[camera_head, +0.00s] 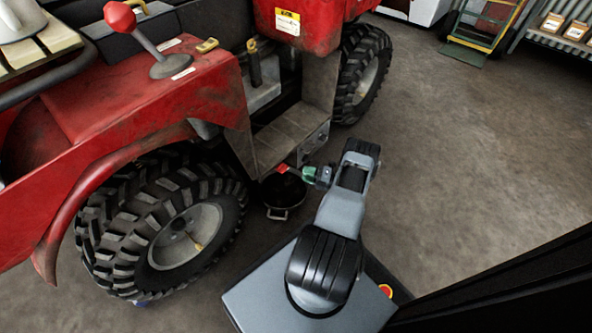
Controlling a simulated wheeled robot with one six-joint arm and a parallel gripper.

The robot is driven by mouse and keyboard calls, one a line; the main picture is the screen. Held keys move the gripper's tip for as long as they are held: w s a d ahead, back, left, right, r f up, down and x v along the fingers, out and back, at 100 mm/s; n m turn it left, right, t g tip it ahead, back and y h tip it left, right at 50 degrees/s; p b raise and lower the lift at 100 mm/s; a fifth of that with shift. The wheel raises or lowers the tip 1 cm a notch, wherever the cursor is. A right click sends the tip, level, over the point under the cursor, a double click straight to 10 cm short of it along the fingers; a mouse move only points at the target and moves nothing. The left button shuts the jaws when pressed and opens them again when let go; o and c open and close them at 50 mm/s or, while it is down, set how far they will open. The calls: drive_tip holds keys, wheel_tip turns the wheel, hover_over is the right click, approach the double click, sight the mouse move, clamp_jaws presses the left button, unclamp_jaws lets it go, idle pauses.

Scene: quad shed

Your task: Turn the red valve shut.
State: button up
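A small red valve handle (283,168) shows at the low side of the red quad, just below its footwell. My gripper (300,174) reaches in from the right at the end of my grey arm, and its tip is right at the red handle. The view is too small to tell whether the fingers are around the handle, touching it or just beside it. The fingers' opening is not clear. The valve's body behind the handle is hidden or too dark to make out.
The red quad (170,95) stands close on the left, with a rear tyre (120,215) and a front tyre (360,75). A dark pan (283,193) sits on the floor below my gripper. A hand truck (485,25) stands at the back right. The concrete floor (470,150) on the right is clear.

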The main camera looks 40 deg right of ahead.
drive_tip(key=v, duration=0.5)
drive_tip(key=shift+s+d, duration=0.2)
drive_tip(key=shift+s, duration=0.15)
idle(0.4)
